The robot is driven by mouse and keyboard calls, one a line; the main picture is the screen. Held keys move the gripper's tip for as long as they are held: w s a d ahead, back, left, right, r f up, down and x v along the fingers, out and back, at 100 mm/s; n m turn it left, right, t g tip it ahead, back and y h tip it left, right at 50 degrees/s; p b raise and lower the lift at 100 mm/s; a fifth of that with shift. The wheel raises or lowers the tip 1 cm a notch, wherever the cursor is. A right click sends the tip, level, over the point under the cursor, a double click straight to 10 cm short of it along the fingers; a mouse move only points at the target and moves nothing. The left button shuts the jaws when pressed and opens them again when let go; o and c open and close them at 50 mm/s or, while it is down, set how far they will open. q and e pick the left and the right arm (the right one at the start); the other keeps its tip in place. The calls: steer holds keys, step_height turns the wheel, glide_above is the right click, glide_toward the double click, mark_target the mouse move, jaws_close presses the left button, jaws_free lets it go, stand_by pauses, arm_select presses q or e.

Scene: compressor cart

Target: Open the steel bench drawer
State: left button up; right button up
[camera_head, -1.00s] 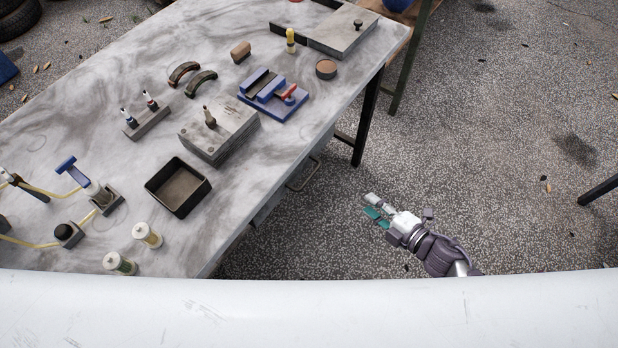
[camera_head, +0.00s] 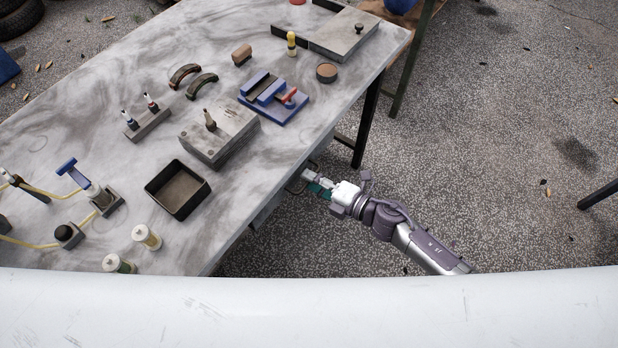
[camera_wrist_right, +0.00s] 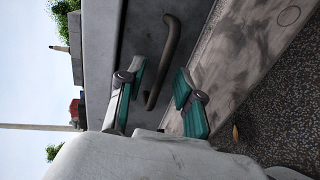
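The grey steel drawer (camera_head: 265,211) sits under the edge of the marble-topped bench (camera_head: 225,232), and its front looks closed. In the right wrist view the drawer front (camera_wrist_right: 140,35) fills the upper middle, with its dark bar handle (camera_wrist_right: 168,60) on it. My right gripper (camera_head: 312,181) is at the handle, below the bench edge. In the right wrist view the gripper (camera_wrist_right: 155,95) has its teal-padded fingers apart, one on each side of the handle's near end, with gaps visible. My left gripper is not in view.
On the bench top are a black tray (camera_head: 178,188), a steel block (camera_head: 218,138), a blue vise (camera_head: 272,95) and several small parts. A black bench leg (camera_head: 367,120) stands beyond my right gripper. The floor (camera_head: 480,160) to the right is clear.

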steer(key=shift+w+a+f, duration=0.15)
steer(key=shift+w+a, duration=0.2)
steer(key=shift+a, duration=0.1)
jaws_close()
